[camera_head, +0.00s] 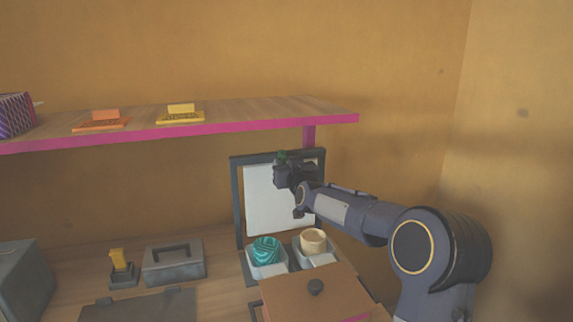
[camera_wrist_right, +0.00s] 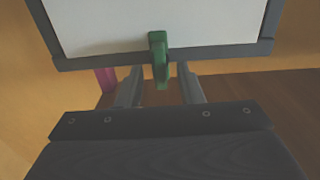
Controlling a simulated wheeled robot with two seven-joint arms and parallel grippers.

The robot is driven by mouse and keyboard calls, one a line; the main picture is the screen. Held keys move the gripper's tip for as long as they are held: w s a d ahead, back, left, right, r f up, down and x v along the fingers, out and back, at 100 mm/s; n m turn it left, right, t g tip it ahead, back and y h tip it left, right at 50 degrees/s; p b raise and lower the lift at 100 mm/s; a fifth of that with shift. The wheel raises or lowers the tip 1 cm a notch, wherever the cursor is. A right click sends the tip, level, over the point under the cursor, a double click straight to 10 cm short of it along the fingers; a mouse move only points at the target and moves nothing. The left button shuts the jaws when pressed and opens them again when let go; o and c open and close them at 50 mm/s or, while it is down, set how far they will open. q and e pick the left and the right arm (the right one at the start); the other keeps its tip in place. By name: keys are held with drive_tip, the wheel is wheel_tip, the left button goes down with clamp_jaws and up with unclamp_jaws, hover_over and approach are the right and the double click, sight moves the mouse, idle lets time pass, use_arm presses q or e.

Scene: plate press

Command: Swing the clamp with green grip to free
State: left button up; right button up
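The clamp with the green grip (camera_wrist_right: 158,50) sits at the edge of a dark frame (camera_wrist_right: 92,62) that holds a white panel. In the right wrist view my right gripper (camera_wrist_right: 160,72) is open, with one finger on each side of the lower part of the green grip. Clear gaps show between grip and fingers. In the head view my right gripper (camera_head: 284,168) is at the top of the upright frame (camera_head: 238,190), and only a little green of the grip (camera_head: 281,156) shows there. The gripper hides the rest. My left gripper is out of view.
A pink-edged shelf (camera_head: 240,122) runs above and left of the frame. Below are a teal cup (camera_head: 265,250), a cream cup (camera_head: 312,240) and a brown lidded box (camera_head: 310,300). A grey toolbox (camera_head: 174,264) stands left. The wall is close behind.

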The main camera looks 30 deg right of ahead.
clamp_jaws()
drive_tip(key=shift+n, duration=0.4)
drive_tip(key=n+b, duration=0.1)
drive_tip(key=n, duration=0.2)
drive_tip(key=shift+a+f+n, duration=0.1)
drive_tip(key=shift+a+n, duration=0.05)
drive_tip(key=shift+n, duration=0.15)
drive_tip(key=shift+a+f+n+b, duration=0.15)
drive_tip(key=shift+n+b, duration=1.8)
drive_tip(key=shift+n, duration=1.45)
drive_tip(key=shift+d+f+n+b, duration=0.1)
drive_tip(key=shift+n+b, duration=1.85)
drive_tip(key=shift+n, duration=1.45)
drive_tip(key=shift+o, duration=0.4)
unclamp_jaws()
